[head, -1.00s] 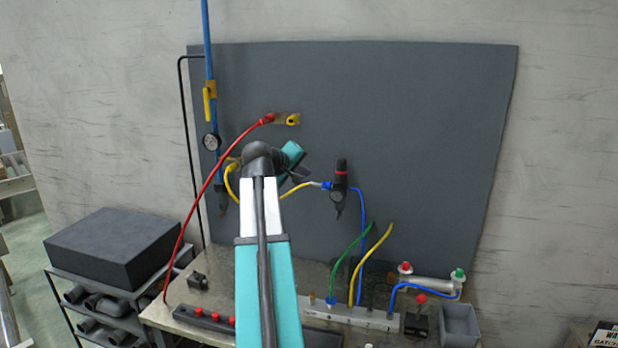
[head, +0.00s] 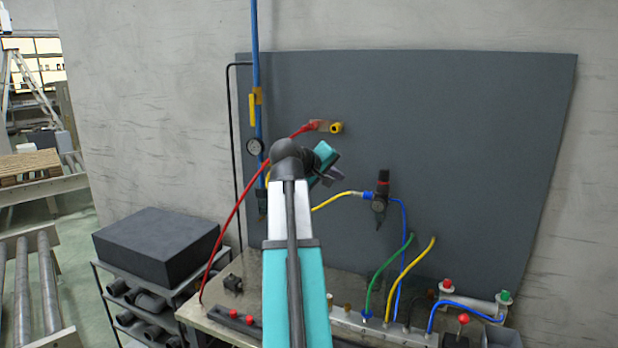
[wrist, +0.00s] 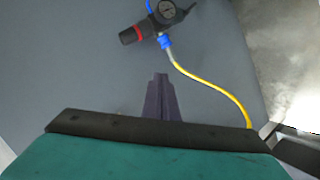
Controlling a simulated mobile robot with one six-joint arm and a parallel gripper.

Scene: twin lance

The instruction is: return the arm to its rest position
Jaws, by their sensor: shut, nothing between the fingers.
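My arm reaches up from the bottom middle of the head view, in front of the dark grey panel (head: 470,130). My gripper (wrist: 160,82) shows in the wrist view as two dark fingers pressed together, with nothing between them. In the head view the gripper (head: 333,178) points to the right, left of a black regulator (head: 380,205) with a red band. The regulator (wrist: 160,22) and the yellow hose (wrist: 212,85) from its blue fitting lie beyond the fingertips in the wrist view. I cannot tell how far the fingers are from the panel.
A red hose (head: 237,220) runs close to the left of my arm. Green and yellow hoses (head: 412,275) rise from the bench at right. A black box (head: 157,245) sits on a rack.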

